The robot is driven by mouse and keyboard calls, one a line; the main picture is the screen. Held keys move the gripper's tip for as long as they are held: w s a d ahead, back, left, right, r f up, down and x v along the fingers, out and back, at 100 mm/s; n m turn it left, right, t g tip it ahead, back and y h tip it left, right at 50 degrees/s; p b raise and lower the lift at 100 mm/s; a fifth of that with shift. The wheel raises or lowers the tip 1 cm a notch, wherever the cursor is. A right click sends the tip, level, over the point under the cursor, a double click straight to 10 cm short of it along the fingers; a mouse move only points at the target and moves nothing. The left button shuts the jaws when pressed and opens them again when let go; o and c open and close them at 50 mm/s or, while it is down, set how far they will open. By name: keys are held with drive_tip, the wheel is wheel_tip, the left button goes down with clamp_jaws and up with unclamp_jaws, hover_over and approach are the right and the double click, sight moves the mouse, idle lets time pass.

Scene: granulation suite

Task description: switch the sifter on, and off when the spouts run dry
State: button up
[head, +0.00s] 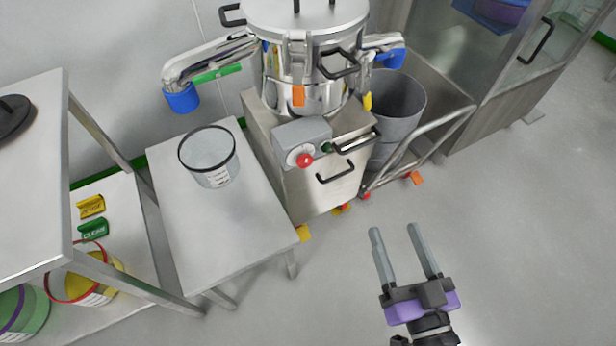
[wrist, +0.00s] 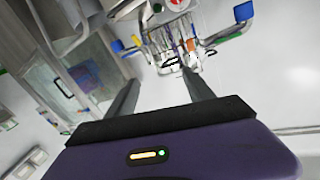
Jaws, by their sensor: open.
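The steel sifter (head: 310,75) stands on a cabinet at the top middle of the head view; it also shows, small and tilted, in the wrist view (wrist: 170,30). Its grey control box (head: 300,132) carries a red button (head: 305,160), a white-ringed dial (head: 295,152) and a small green button (head: 327,147). Two spouts end in blue sleeves, the left one (head: 182,98) and the right one (head: 392,58). No flow shows at either spout. My gripper (head: 395,232) is open and empty, to the lower right of the control box and apart from it.
An open clear-walled container (head: 208,157) stands on a steel table (head: 215,245) left of the sifter. A shelf (head: 40,180) fills the left. The floor around my gripper is clear.

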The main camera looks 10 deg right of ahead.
drive_tip(key=w+a+f+y+b, duration=0.25)
drive_tip(key=w+f+b, duration=0.6)
drive_tip(key=w, duration=0.75)
drive_tip(key=n+y+p, duration=0.1)
drive_tip(key=n+y, duration=0.2)
drive_tip(key=n, duration=0.1)
approach(306, 164)
drive_tip(key=shift+w, duration=1)
drive_tip(key=shift+a+p+x, duration=0.1)
drive_tip(key=shift+p+x, duration=0.25)
drive_tip(key=shift+x, duration=1.45)
drive_tip(key=shift+a+p+x, duration=0.15)
drive_tip(key=shift+p+x, duration=0.2)
drive_tip(key=shift+x, duration=1.4)
drive_tip(key=shift+r, duration=0.1)
clamp_jaws()
